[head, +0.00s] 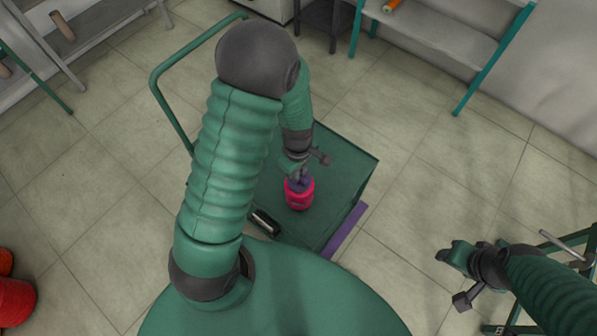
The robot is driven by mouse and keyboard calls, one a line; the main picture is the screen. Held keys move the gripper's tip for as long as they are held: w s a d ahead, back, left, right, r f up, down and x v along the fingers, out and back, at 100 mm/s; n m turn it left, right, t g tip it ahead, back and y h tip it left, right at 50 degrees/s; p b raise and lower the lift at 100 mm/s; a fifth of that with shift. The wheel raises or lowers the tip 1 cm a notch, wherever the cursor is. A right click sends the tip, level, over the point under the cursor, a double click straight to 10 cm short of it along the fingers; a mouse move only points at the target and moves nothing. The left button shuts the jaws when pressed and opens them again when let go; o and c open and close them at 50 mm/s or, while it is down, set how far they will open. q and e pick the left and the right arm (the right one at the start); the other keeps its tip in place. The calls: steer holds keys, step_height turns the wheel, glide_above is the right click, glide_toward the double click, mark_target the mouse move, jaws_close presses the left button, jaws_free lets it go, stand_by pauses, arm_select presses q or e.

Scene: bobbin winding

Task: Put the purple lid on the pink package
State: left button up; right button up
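The pink package (300,200) stands upright on the green cart top (343,165), near its middle. The purple lid (301,185) is at the top of the package, and from this angle I cannot tell whether it is seated or just above it. My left gripper (298,174) points down over the package and its fingertips are at the lid; it looks shut on the lid, though the fingers partly hide it. My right gripper (449,256) is off to the right over the floor, away from the cart and empty; its finger gap is unclear.
A small black cylindrical object (263,221) lies on the cart left of the package. The cart's green handle rail (163,105) rises at the left. A purple strip (346,230) lies along the cart's right side. Red rolls (14,300) are at the far left. Open floor surrounds the cart.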

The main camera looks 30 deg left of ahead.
arm_select(q)
steer(key=o, duration=0.4)
steer(key=shift+o, duration=0.2)
step_height(320, 180, up, 17)
steer(key=p, duration=0.2)
steer(key=shift+p, duration=0.3)
steer(key=shift+w+f, duration=0.1)
